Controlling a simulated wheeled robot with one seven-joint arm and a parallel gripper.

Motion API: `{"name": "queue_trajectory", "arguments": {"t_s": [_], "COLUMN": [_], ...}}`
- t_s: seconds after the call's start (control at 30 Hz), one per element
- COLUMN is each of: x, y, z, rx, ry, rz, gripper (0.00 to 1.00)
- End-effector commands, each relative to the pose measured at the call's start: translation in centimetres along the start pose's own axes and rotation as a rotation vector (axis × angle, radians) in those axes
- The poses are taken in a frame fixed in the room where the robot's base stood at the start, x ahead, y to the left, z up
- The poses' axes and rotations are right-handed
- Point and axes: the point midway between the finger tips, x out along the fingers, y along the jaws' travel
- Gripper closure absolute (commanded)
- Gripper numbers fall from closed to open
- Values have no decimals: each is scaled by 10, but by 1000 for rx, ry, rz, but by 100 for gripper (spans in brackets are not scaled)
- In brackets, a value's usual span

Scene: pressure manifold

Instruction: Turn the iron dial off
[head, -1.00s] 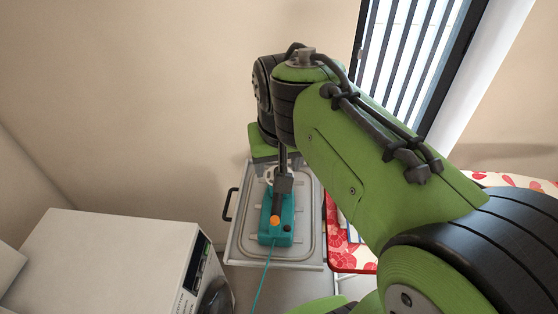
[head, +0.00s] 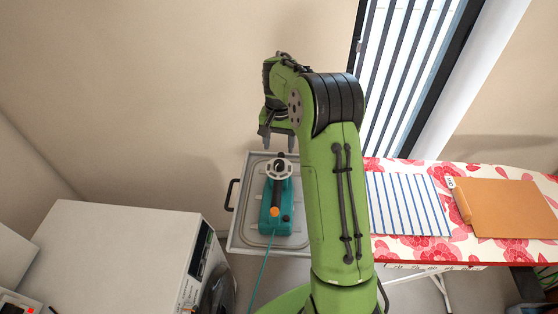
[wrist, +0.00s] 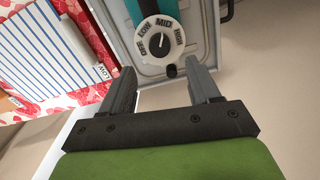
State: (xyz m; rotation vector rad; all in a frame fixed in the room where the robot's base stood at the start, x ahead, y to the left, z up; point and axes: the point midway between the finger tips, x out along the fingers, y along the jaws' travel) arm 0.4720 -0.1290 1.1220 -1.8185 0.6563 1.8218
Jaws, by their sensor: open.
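The teal iron (head: 265,222) sits on a grey metal tray; its cable runs from the near end, beside an orange button. Its round white dial (head: 280,168) is at the far end. In the wrist view the dial (wrist: 160,38) shows OFF, LOW, MID and HIGH around a black knob. The knob's mark is small; it seems to be toward MID, but I cannot be sure. My gripper (head: 278,146) is open and empty, just beyond the dial in the head view. In the wrist view its two fingers (wrist: 160,70) are spread, apart from the dial and below it in the picture.
The tray (head: 240,240) has a raised rim and a black handle (head: 231,194) at its left. A white appliance (head: 110,255) stands at the left. An ironing board with a red floral cover (head: 455,252) is at the right, carrying striped cloth (head: 405,205) and a brown folder (head: 505,208).

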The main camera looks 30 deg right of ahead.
Motion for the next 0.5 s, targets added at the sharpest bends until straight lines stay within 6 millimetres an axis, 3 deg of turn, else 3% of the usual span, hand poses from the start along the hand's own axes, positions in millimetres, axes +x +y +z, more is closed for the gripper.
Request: {"name": "queue_trajectory", "arguments": {"t_s": [0.2,0.33,0.5], "x": [52,69,75], "y": [1,0,0], "z": [1,0,0], "rx": [0,0,0], "ry": [-5,-2,1], "rz": [1,1,0], "gripper": [39,39,39]}}
